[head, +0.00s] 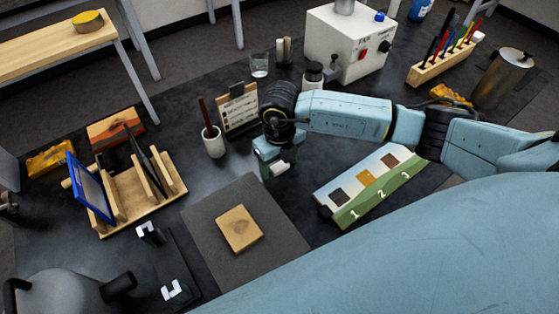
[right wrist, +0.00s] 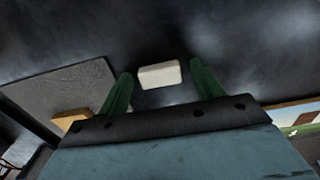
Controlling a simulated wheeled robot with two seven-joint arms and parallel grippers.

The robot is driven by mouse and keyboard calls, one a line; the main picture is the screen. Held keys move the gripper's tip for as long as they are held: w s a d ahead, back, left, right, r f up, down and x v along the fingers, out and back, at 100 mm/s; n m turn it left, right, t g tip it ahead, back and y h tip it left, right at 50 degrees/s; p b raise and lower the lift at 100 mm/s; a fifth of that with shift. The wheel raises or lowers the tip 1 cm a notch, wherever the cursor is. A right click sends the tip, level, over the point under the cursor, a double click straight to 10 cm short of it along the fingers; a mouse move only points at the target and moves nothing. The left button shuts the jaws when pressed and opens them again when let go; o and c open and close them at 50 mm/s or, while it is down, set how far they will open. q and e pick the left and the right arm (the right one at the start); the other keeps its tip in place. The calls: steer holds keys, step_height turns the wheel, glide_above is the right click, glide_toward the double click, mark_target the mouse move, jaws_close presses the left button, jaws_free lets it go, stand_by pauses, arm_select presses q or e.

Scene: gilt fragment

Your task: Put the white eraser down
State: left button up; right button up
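The white eraser (head: 279,170) is a small pale block directly under my right gripper (head: 276,174). In the right wrist view the eraser (right wrist: 160,75) lies between the two green fingers of the right gripper (right wrist: 162,78), near their tips. A dark gap shows on each side of it, so the fingers are open and apart from it. It appears to lie on the dark table (head: 335,155), though its underside is hidden. My left gripper is not in view.
A grey mat (head: 205,205) with a wooden block (head: 239,229) lies front left of the gripper. A numbered panel (head: 385,197) is to the right. A white cup (head: 213,143), a small board (head: 238,110) and a dark-lidded jar (head: 313,75) stand behind.

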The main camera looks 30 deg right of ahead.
mark_target(280, 165)
steer(key=shift+r, duration=0.3)
step_height(280, 165, up, 12)
steer(key=shift+p, duration=0.3)
steer(key=shift+f, duration=0.15)
stand_by(0.3)
